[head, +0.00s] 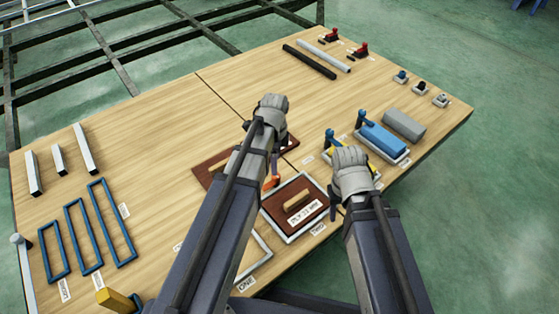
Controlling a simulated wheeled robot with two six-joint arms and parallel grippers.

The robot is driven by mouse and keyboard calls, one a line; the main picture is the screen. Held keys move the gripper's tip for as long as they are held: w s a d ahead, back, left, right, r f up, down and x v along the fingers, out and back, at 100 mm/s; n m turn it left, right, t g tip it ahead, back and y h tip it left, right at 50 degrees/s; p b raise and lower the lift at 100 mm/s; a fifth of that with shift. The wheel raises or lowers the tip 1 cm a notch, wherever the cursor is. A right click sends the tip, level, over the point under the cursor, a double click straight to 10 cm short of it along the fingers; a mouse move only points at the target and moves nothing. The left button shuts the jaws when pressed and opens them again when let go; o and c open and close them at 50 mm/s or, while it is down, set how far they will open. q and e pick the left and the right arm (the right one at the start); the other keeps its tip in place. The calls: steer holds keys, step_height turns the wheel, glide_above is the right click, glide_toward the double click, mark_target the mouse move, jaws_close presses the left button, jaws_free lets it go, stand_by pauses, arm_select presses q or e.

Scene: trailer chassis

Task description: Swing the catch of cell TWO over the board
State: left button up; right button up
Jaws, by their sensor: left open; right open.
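A brown board (285,208) with a wooden grip and a white label lies in a white frame near the table's front edge. The label beside this frame (317,228) appears to read TWO. An orange catch (270,182) stands at the board's far left corner, partly hidden by my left arm; I cannot tell whether it lies over the board. My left gripper (272,103) is open, beyond the catch. My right gripper (350,158) is open, right of the board's far right corner. The fingertips of both are hard to make out.
An empty white frame (262,258), labelled ONE, is partly behind my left arm. Another brown board (208,178) lies behind that arm. Blue-handled clamps and blocks (381,138) stand to the right. Blue frames (113,225) lie left. The table's middle left is clear.

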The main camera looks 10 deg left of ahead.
mark_target(271, 182)
arm_select(q)
steer(key=shift+w, duration=0.3)
step_height(271, 182, down, 8)
steer(key=b, duration=0.8)
steer(key=shift+r, duration=0.1)
steer(key=shift+r, duration=0.1)
jaws_close()
